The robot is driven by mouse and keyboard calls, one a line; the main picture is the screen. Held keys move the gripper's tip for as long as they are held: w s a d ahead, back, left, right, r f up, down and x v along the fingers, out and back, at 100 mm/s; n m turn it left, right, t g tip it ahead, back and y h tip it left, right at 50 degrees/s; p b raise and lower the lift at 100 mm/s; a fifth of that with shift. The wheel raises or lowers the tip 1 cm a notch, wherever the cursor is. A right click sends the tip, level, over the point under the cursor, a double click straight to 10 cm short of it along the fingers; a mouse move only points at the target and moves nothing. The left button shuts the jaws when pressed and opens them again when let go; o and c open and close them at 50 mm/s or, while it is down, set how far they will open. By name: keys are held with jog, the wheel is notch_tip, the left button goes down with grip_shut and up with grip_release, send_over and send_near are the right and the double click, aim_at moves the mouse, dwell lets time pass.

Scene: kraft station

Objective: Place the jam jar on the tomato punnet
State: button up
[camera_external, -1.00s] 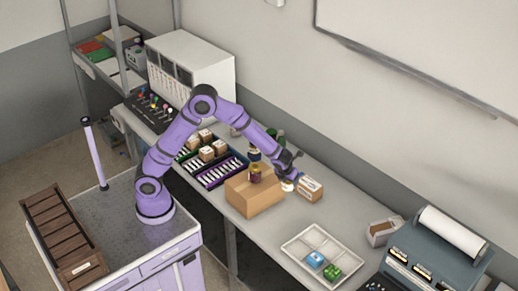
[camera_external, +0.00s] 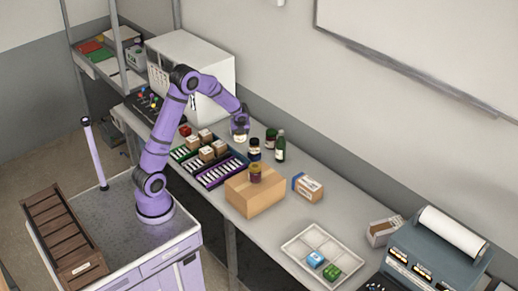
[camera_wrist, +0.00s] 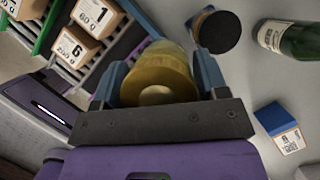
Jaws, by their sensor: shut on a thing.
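My gripper (camera_external: 240,133) is shut on a round, gold-topped thing (camera_wrist: 157,75), which looks like a jar and may be the jam jar. Its side and label are mostly hidden in the wrist view.
A carton (camera_external: 308,187) and a divided white tray (camera_external: 297,246) are farther right.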

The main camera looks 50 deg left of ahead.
jog(key=s+a+n+g, duration=0.1)
jog(key=s+a+n, duration=0.2)
jog(key=s+a, duration=0.65)
jog(key=s+a+n+g, duration=0.1)
jog(key=s+a+n, duration=0.35)
jog(key=a, duration=0.85)
jog(key=s+a+n+g, duration=0.1)
jog(key=s+a, duration=0.8)
jog(key=a, duration=0.2)
send_over(185, 128)
jog(key=shift+y, duration=0.3)
notch_tip(185, 128, down, 6)
jog(key=shift+s+f, duration=0.15)
jog(key=shift+f, duration=0.05)
jog(key=shift+a+f, duration=0.15)
jog(key=shift+f, duration=1.6)
jog(key=shift+f, duration=0.15)
jog(key=o, duration=1.1)
